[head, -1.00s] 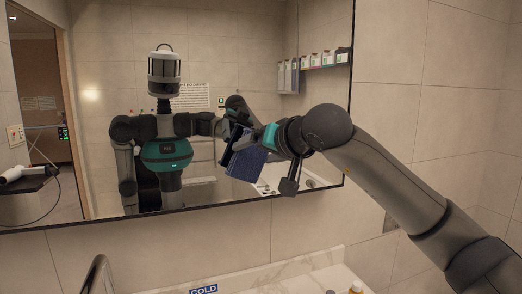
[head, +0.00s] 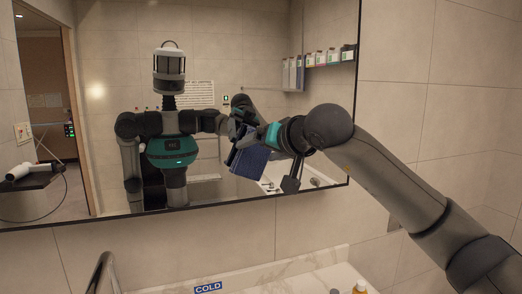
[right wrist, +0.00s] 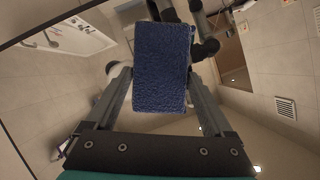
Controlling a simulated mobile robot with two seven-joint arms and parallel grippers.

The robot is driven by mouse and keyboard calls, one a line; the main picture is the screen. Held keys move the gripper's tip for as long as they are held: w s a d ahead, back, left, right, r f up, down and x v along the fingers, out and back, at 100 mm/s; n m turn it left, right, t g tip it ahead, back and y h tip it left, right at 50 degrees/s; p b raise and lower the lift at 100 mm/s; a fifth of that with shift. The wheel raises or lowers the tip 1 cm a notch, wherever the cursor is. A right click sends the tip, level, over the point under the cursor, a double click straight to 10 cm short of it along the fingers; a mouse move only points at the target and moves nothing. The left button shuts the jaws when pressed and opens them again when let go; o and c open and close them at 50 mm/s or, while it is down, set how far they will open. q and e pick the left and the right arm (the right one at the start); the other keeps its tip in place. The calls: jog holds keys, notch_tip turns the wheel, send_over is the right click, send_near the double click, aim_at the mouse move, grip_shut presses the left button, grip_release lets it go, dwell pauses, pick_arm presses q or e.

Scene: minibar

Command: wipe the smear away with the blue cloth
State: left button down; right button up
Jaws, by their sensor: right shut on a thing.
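The blue cloth (head: 251,161) is a thick dark blue pad held in my right gripper (head: 262,142) in front of the wall mirror (head: 245,60). It also shows in the right wrist view (right wrist: 162,68), clamped between the two fingers, with its broad face toward the camera. I cannot tell whether the cloth touches the glass, because its reflection merges with it. I cannot make out a smear on the mirror; the arm and cloth cover part of the glass. My left gripper is not directly in view.
Below the mirror is a pale marble-look counter (head: 240,278) with a COLD label (head: 208,287), a curved metal tap (head: 103,272) and a small bottle (head: 359,287) at the bottom edge. The shelf bottles, hairdryer and doorway appear as reflections. Tiled wall lies right of the mirror.

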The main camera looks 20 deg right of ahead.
jog(key=shift+w+p, duration=0.3)
jog(key=shift+w, duration=0.45)
jog(key=shift+d, duration=1.65)
jog(key=shift+d+p, duration=0.85)
jog(key=shift+d, duration=2.5)
jog(key=shift+a+b, duration=0.8)
jog(key=shift+a, duration=4.25)
jog(key=d+p, duration=0.2)
jog(key=d, duration=0.8)
jog(key=shift+w, duration=0.2)
